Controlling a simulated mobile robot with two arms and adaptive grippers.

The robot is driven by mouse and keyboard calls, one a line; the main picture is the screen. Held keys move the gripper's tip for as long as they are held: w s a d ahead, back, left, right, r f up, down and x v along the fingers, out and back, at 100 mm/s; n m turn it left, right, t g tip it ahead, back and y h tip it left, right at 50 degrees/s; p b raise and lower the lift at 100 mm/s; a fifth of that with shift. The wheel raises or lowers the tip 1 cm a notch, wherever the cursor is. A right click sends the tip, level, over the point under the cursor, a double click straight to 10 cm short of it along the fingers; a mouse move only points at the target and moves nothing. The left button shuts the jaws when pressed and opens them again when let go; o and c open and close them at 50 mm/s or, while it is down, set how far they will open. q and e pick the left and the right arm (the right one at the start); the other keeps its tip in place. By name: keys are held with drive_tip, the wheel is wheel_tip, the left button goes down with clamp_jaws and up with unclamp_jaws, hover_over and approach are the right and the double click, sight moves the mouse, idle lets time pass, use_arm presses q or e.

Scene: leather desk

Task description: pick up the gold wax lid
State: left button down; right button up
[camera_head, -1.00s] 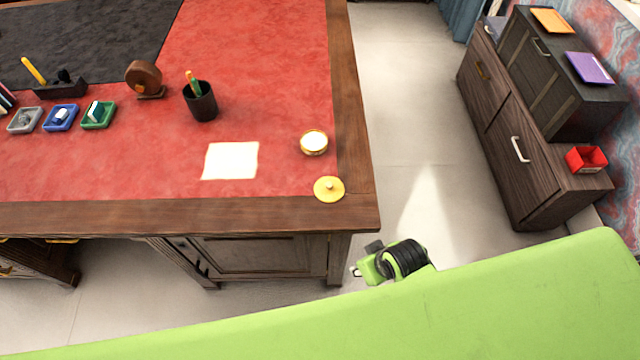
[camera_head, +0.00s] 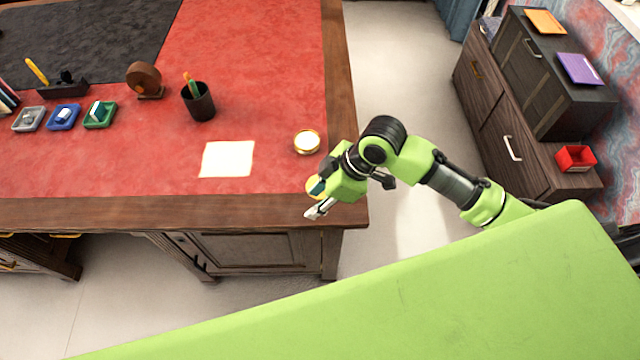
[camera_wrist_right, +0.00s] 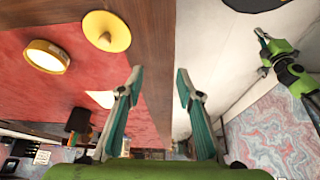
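The gold wax lid (camera_wrist_right: 106,31) is a round yellow disc with a small knob, lying on the desk's wooden border near its corner. In the head view only a sliver of the lid (camera_head: 311,183) shows; my right gripper (camera_head: 316,198) covers the rest. In the right wrist view my right gripper (camera_wrist_right: 159,76) is open, with nothing between its fingers, and the lid is up and left of the fingertips, apart from them. A second green arm at the right of that view ends in what looks like my left gripper (camera_wrist_right: 263,36); its finger state is too small to tell.
A gold-rimmed wax jar (camera_head: 307,142) stands close to the lid. A white paper (camera_head: 227,158) and a black pen cup (camera_head: 198,102) are farther left on the red desk top (camera_head: 260,60). A dark cabinet (camera_head: 500,110) stands at the right, across open floor.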

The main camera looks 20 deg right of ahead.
drive_tip(key=w+d+r+n+g, duration=0.1)
drive_tip(key=w+d+r+n, duration=0.1)
drive_tip(key=w+d+r, duration=0.6)
drive_tip(key=p, duration=0.2)
approach(313, 179)
drive_tip(key=s, duration=0.3)
drive_tip(key=shift+a+f+h, duration=0.2)
drive_tip(key=shift+f+h, duration=0.1)
drive_tip(key=shift+f, duration=0.1)
drive_tip(key=shift+w+a+f, duration=0.15)
drive_tip(key=shift+f, duration=0.3)
drive_tip(key=p+x, duration=0.1)
drive_tip(key=x, duration=0.2)
drive_tip(key=shift+w+f, duration=0.1)
drive_tip(key=shift+w, duration=0.1)
drive_tip(key=shift+a+f, duration=0.2)
drive_tip(key=shift+f, duration=0.35)
clamp_jaws()
